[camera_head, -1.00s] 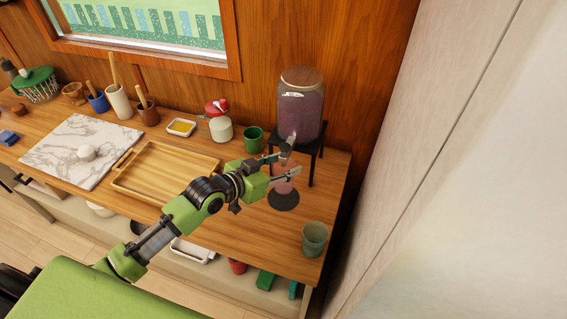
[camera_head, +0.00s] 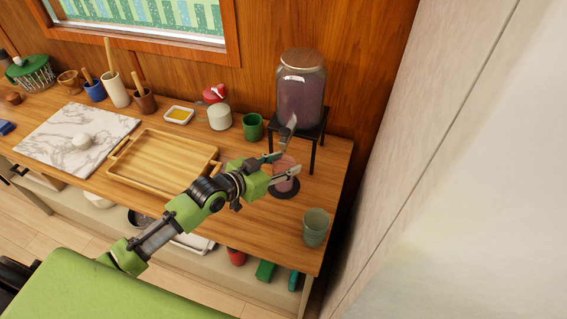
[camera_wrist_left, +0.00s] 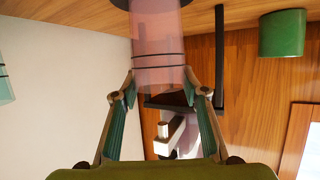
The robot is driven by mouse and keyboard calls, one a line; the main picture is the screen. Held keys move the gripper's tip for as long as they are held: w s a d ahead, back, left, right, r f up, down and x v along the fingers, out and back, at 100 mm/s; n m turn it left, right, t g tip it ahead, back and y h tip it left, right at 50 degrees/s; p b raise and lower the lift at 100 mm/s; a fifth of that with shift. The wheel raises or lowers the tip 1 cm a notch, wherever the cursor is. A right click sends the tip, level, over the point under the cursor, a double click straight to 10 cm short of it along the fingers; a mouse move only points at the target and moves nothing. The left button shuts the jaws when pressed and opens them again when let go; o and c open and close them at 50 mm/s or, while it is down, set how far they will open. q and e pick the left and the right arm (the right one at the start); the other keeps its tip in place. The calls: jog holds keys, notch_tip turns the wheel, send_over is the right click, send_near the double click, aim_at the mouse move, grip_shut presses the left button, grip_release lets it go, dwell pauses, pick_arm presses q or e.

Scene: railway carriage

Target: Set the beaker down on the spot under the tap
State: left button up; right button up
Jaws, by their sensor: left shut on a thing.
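The beaker (camera_head: 285,166) is a clear pinkish vessel with dark bands, also in the left wrist view (camera_wrist_left: 158,50). My left gripper (camera_head: 286,167) is shut on it, one finger on each side in the wrist view (camera_wrist_left: 160,90). The spot is a dark round pad (camera_head: 286,193) on the wooden counter, directly below the beaker; its edge shows in the wrist view (camera_wrist_left: 122,4). I cannot tell whether the beaker's base touches it. The tap (camera_head: 291,123) of the large jar (camera_head: 301,90) is just above the beaker, partly hidden. My right gripper is out of view.
The jar stands on a black stand (camera_head: 313,150). A grey-green cup (camera_head: 315,228) is at the front right, a green cup (camera_head: 253,127) behind left. A wooden tray (camera_head: 160,160) and marble board (camera_head: 60,140) lie further left. A pale wall (camera_head: 440,160) closes the right side.

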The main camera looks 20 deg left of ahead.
pick_arm(q)
jog(key=shift+f, duration=0.3)
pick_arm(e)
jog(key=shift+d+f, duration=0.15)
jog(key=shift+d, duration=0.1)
pick_arm(q)
jog(key=o, duration=1.2)
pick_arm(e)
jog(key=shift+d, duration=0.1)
pick_arm(q)
jog(key=v, duration=1.2)
jog(key=shift+d+r, duration=0.1)
grip_shut()
